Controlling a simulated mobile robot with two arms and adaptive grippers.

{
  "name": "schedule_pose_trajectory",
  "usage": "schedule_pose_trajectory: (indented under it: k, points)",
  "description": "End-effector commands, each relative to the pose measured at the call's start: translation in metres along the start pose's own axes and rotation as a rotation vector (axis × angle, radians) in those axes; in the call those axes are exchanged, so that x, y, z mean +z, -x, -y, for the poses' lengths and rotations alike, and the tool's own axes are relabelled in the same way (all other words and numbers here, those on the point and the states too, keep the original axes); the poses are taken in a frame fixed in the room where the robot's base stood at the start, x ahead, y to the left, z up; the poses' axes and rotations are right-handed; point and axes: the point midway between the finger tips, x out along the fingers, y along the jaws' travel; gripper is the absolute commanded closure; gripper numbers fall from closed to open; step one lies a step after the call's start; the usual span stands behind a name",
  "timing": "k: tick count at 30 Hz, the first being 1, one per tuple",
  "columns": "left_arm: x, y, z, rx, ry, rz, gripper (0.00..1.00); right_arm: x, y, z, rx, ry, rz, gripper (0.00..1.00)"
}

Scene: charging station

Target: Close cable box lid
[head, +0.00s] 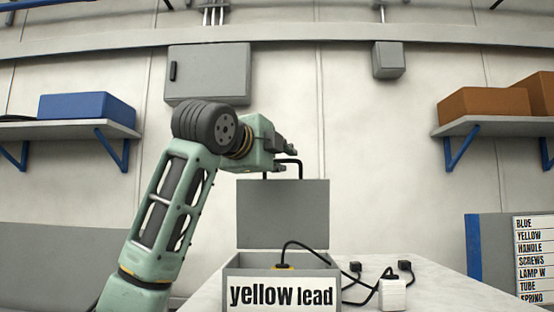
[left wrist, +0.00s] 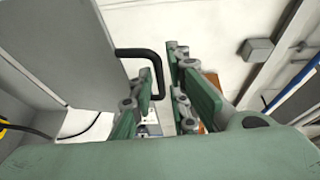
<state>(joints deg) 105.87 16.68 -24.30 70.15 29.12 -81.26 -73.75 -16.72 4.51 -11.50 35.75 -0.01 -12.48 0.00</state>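The grey cable box (head: 232,265) stands on the table with a "yellow lead" label on its front. Its grey lid (head: 284,215) is open and stands upright at the back; it also shows in the left wrist view (left wrist: 65,40). A black bent handle (head: 300,168) sits on the lid's top edge. My left gripper (head: 287,150) is above the lid at this handle. In the left wrist view its fingers (left wrist: 165,100) are spread apart, and the handle (left wrist: 152,62) reaches in beside the left finger. I cannot tell whether they touch. My right gripper is not in view.
A black cable (head: 315,250) runs out of the box to a white block (head: 392,294) and black plugs (head: 404,266) on the table (head: 440,285). Shelves with a blue box (head: 87,106) and brown boxes (head: 483,103) hang on the wall. A list board (head: 534,255) stands at right.

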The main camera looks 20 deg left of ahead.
Motion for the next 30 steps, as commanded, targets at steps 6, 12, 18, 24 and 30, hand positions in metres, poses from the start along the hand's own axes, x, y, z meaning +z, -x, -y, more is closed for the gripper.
schedule_pose_trajectory:
  k: [6, 12, 18, 24, 30]
  points:
    - [0.000, 0.000, 0.000, 0.001, 0.000, 0.000, 1.00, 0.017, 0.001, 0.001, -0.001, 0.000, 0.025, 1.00]
    - [0.000, 0.000, -0.001, 0.002, 0.000, -0.001, 1.00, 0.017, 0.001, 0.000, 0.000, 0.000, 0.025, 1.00]
    - [-0.001, 0.000, -0.001, 0.002, -0.001, -0.001, 1.00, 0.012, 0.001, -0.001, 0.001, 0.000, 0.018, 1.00]
    - [-0.002, 0.002, -0.005, -0.022, -0.012, -0.001, 1.00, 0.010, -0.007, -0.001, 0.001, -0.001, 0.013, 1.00]
    - [-0.006, 0.012, -0.014, -0.136, -0.061, -0.001, 1.00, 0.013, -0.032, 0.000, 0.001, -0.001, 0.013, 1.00]
